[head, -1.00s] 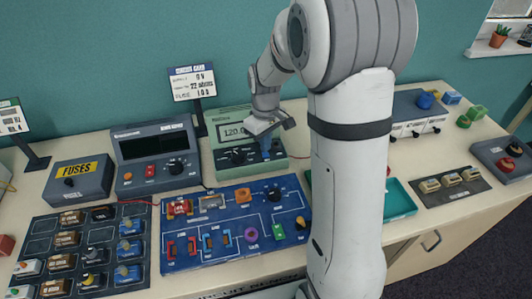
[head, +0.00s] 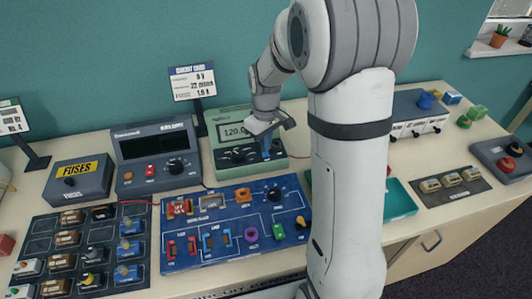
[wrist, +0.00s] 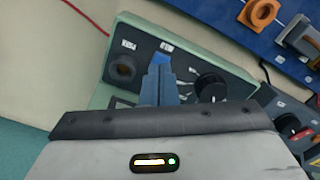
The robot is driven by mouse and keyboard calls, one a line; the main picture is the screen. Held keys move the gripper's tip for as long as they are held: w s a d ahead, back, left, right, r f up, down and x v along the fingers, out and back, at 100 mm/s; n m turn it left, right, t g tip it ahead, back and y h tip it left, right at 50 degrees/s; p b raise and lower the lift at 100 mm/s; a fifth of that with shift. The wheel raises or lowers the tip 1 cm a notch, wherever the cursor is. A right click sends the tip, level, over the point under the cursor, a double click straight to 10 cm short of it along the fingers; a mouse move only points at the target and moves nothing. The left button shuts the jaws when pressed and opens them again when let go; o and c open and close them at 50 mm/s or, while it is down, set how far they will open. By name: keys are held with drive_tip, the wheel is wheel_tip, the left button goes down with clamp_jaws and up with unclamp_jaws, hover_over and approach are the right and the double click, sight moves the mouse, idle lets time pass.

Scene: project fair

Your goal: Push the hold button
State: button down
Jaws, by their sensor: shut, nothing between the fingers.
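The green meter (head: 222,167) stands at the back of the table, with a lit display (head: 233,131) reading about 120.0 and a black dial (head: 238,157). My gripper (head: 266,154) is shut and empty, pointing down over the meter's front panel, right of the dial. In the wrist view, my gripper (wrist: 160,80) reaches onto the same panel between the dial (wrist: 211,87) and a round socket (wrist: 122,68). A brighter blue patch, apparently the hold button (wrist: 162,58), shows right at the fingertips. The fingers hide most of it; I cannot tell whether they touch it or whether it is pressed.
A dark power supply (head: 152,169) stands left of the meter. A blue circuit board (head: 212,258) lies in front. A teal tray (head: 400,197) is to the right, beyond my arm. A card stand (head: 195,88) rises behind.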

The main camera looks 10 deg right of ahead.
sight(266, 155)
drive_tip(key=shift+f+b, duration=0.55)
drive_tip(key=shift+f, duration=0.3)
idle(0.5)
drive_tip(key=shift+r, duration=0.1)
wheel_tip(266, 155, up, 10)
drive_tip(key=p, duration=0.7)
idle(0.3)
idle(0.4)
drive_tip(key=s+r+m+t, duration=0.1)
drive_tip(key=s+r+m, duration=0.2)
drive_tip(key=s, duration=0.8)
drive_tip(key=s+r+m+t, duration=0.2)
drive_tip(key=s+r, duration=0.4)
drive_tip(key=s, duration=0.4)
drive_tip(key=shift+s+m, duration=0.4)
drive_tip(key=shift+m, duration=0.1)
